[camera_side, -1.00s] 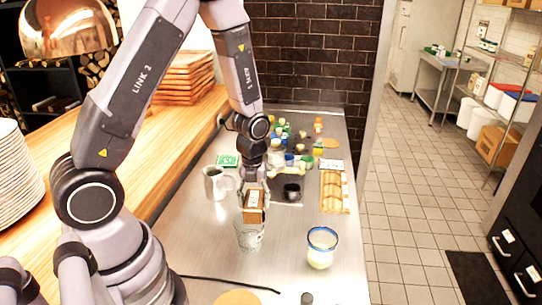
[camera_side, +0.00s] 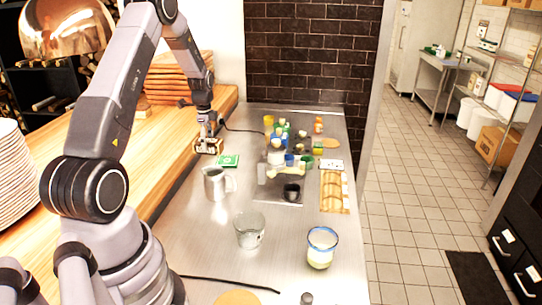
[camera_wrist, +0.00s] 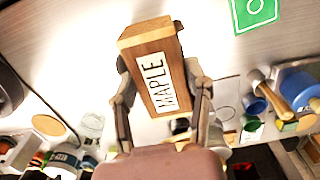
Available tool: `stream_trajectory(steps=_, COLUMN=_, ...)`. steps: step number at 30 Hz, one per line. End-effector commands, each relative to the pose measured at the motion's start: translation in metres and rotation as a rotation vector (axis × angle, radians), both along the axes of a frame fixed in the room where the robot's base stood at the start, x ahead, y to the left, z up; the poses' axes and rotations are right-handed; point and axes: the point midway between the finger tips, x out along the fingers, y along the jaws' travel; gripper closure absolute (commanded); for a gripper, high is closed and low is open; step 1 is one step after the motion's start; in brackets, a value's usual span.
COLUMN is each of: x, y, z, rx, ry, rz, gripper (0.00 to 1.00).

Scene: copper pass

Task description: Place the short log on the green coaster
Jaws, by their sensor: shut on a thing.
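The short log, a wooden block with a white MAPLE label (camera_wrist: 158,80), is held in my gripper (camera_wrist: 160,95). In the side view the log (camera_side: 207,147) is small, beside the counter's back-left edge. My gripper (camera_side: 208,140) is shut on it. The green coaster (camera_side: 229,161) lies flat on the steel counter, just right of and nearer than the log. In the wrist view the coaster (camera_wrist: 247,21) shows at the top right, apart from the log. Its top bears a white mark and looks empty.
A metal pitcher (camera_side: 215,185) stands in front of the coaster. A clear glass (camera_side: 249,231) and a blue-rimmed glass (camera_side: 321,249) stand nearer. Several bottles and cups crowd the back right, with a bread tray (camera_side: 334,192) beside them. A wooden ledge (camera_side: 165,130) borders the left.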

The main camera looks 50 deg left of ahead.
Motion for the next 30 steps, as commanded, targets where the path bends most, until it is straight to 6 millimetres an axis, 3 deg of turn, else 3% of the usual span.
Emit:
stream_trajectory(steps=11, x=0.059, y=0.057, z=-0.038, rx=0.001, ry=-0.001, rz=0.002, gripper=0.90)
stream_trajectory(steps=16, x=0.079, y=0.077, z=-0.071, rx=-0.001, ry=0.001, rz=0.001, gripper=0.90)
stream_trajectory(steps=30, x=0.096, y=0.093, z=-0.106, rx=-0.001, ry=0.001, rz=0.000, gripper=0.90)
